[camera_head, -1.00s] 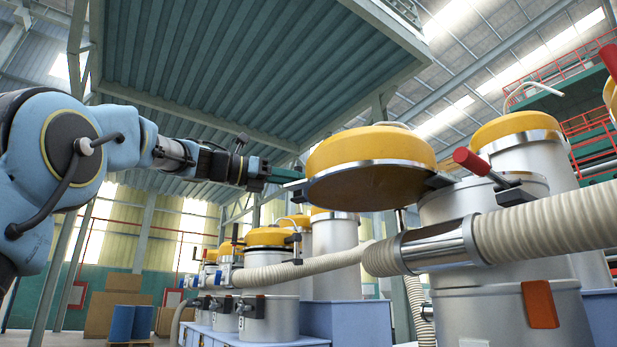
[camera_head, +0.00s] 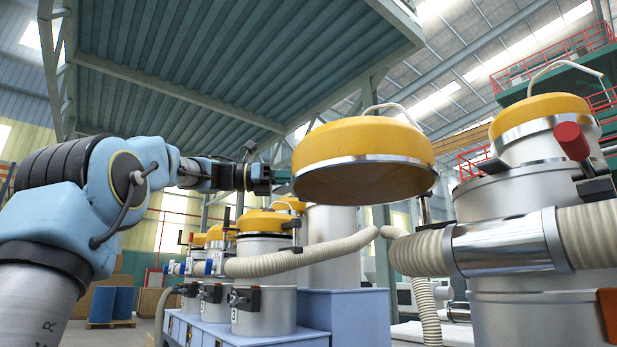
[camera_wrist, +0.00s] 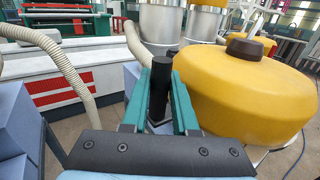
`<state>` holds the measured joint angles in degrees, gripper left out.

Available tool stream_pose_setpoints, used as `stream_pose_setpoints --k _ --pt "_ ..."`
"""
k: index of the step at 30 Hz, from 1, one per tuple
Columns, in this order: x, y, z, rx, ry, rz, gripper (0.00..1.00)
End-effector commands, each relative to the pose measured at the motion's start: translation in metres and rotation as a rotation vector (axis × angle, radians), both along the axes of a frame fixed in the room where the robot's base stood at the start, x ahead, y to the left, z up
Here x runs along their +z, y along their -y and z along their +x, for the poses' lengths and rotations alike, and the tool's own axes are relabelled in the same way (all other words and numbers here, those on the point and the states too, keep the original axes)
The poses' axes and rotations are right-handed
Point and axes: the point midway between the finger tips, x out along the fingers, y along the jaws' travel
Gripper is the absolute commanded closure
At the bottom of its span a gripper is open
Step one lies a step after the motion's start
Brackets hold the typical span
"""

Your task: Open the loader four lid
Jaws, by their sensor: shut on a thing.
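My gripper (camera_head: 277,183) is at the left side of the lid. In the wrist view my gripper's green fingers (camera_wrist: 160,98) are shut on a black upright handle (camera_wrist: 160,82). The yellow lid (camera_wrist: 240,95), with a dark knob on top, lies just right of the fingers. Whether a hinge joins lid and loader is unclear.
A ribbed cream hose with a metal sleeve (camera_head: 505,245) crosses the loader's front. A red-tipped lever (camera_head: 572,142) sticks up at its right. Smaller yellow-lidded loaders (camera_head: 262,225) stand on blue bases behind.

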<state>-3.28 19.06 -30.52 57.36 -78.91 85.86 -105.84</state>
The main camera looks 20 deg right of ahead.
Motion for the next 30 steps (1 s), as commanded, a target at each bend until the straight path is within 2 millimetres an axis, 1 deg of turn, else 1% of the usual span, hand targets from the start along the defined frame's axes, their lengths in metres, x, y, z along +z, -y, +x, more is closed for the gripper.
stream_pose_setpoints --k 6,7,12,15,21,24,26,30 --pt "-0.001 0.000 0.000 -0.001 -0.001 0.001 1.00" --pt "-0.001 0.000 0.000 -0.001 -0.001 0.001 0.72" --pt "-0.001 0.000 0.000 -0.001 -0.001 0.001 0.53" --pt "-0.001 0.000 0.000 -0.001 -0.001 0.001 0.43" --pt "0.000 0.000 0.000 -0.001 -0.001 0.000 0.43" --pt "-0.001 -0.003 0.001 0.000 -0.001 0.000 0.43" --pt "-0.002 -0.008 0.003 0.001 -0.001 0.000 0.43" --pt "-0.003 -0.030 0.011 0.002 0.000 0.000 0.43"
